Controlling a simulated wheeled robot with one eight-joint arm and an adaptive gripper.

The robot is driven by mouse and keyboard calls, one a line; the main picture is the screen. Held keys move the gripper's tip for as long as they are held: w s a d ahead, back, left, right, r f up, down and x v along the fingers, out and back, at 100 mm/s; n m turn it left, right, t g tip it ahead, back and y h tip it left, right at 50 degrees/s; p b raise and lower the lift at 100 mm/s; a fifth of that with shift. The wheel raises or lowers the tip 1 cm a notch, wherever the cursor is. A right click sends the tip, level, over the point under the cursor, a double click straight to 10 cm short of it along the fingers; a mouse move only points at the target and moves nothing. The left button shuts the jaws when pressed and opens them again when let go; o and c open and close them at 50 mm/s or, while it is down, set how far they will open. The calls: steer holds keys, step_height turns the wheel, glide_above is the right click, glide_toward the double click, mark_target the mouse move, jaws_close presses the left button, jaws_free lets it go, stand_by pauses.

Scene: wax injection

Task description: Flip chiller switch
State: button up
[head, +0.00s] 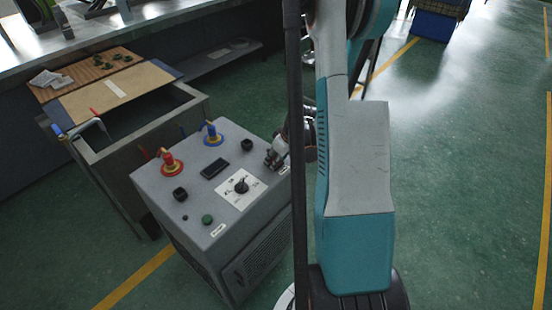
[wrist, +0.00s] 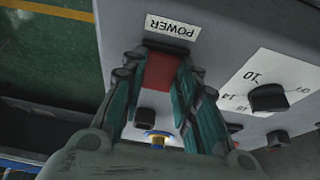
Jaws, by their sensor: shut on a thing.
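The chiller (head: 160,205) is a grey box with a control panel on top. In the wrist view, a red power switch (wrist: 162,72) sits on its panel (wrist: 215,45) beside a white POWER label (wrist: 172,27). My gripper (wrist: 160,80) has one finger on each side of the red switch and is shut on it. In the head view, my gripper (head: 275,158) is at the panel's right edge and hides the switch. Whether the switch is on or off cannot be told.
A black dial (head: 241,186), a dark display (head: 215,168), red (head: 171,163) and blue (head: 212,135) fittings and a green button (head: 207,219) stand on the panel. A tank (head: 150,125) is behind. The floor at right is open.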

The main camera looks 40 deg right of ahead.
steer(key=shift+w+a+r+g+p, duration=0.15)
steer(key=shift+w+g+p, duration=0.2)
steer(key=shift+g, duration=0.75)
steer(key=shift+w+g, duration=0.2)
steer(key=shift+g, duration=1)
steer(key=o, duration=1.1)
steer(key=shift+c, duration=0.2)
steer(key=shift+r, duration=0.1)
step_height(320, 180, up, 12)
